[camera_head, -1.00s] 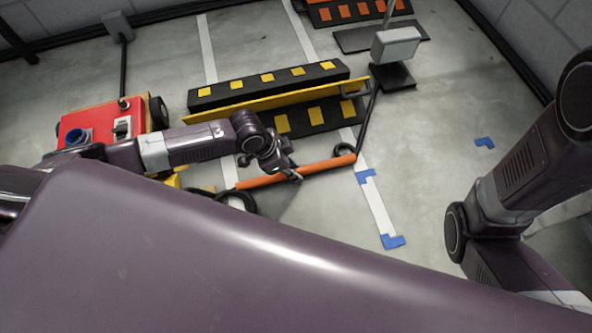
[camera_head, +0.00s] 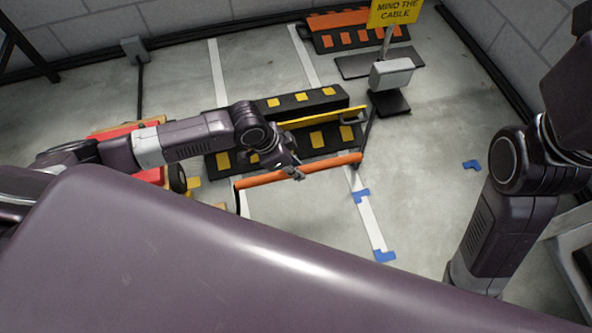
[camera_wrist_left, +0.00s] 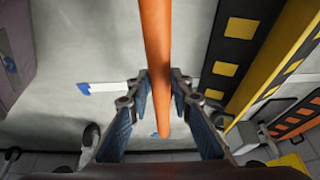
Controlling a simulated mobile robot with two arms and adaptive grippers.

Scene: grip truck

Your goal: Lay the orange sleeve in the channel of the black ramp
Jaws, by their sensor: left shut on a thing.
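The orange sleeve (camera_head: 330,166) is a long tube, held slantwise in front of the black ramp (camera_head: 334,138) in the head view. My left gripper (camera_head: 293,172) is shut on it near its middle. In the left wrist view the sleeve (camera_wrist_left: 155,45) runs between the fingers of my left gripper (camera_wrist_left: 165,112), beside the ramp (camera_wrist_left: 233,48). The ramp has yellow patches, and a yellow flap (camera_head: 325,114) stands along its middle. My arm hides part of the ramp, and the channel is not clearly visible. My right gripper is out of view.
A grey box on a stand (camera_head: 390,74) is behind the sleeve's right end, under a yellow sign (camera_head: 394,11). Another ramp with an orange flap (camera_head: 340,19) lies farther back. A red cart (camera_head: 150,176) is at left. Floor with blue tape marks (camera_head: 384,256) is open at right.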

